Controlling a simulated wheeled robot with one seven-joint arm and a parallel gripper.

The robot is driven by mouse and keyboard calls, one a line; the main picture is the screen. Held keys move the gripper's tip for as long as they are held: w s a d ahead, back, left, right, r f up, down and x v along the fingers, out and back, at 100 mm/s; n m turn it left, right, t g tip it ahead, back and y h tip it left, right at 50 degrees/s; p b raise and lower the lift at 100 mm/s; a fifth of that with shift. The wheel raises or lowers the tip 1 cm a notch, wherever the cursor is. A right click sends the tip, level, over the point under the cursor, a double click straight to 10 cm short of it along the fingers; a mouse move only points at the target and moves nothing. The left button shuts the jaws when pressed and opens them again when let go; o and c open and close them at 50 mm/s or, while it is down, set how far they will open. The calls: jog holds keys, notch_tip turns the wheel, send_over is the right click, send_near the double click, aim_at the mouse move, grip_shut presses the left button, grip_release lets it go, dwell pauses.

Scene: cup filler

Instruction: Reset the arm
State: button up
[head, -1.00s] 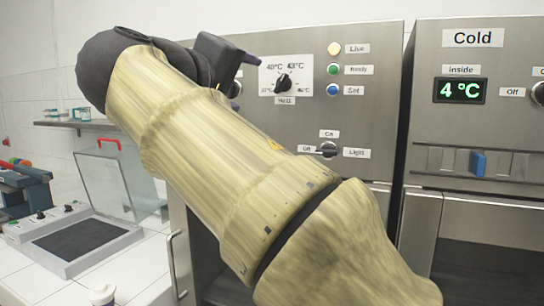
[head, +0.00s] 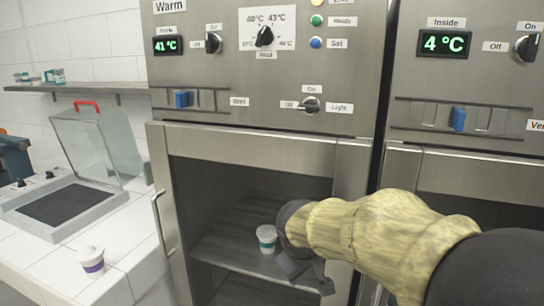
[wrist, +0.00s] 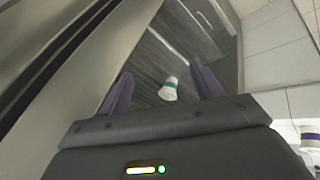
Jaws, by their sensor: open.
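My gripper (head: 306,276) is in front of the warm cabinet at the lower middle of the head view, with my arm coming in from the right. In the wrist view my gripper (wrist: 160,88) is open, its two purple fingers apart with nothing touching them. A white cup with a teal band (head: 266,239) stands on a shelf inside the warm cabinet, just left of my gripper. The same cup (wrist: 168,90) shows beyond the fingers in the wrist view.
The warm cabinet (head: 210,95) has a door with a handle (head: 160,225) at left. The cold cabinet (head: 455,85) stands at right. A white cup with a purple band (head: 91,262) stands on the tiled counter, near a box with a clear raised lid (head: 85,140).

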jog(key=s+d+f+m+g+y, duration=0.1)
jog(key=s+d+f+m+g, duration=0.1)
jog(key=s+d+f+m, duration=0.35)
jog(key=s+d+f+m+g+y, duration=0.1)
jog(key=s+d+f+m, duration=0.15)
jog(key=s+f, duration=0.6)
notch_tip(320, 180, up, 18)
jog(key=n+p, duration=0.1)
jog(key=p, duration=1.6)
jog(key=shift+f, duration=0.2)
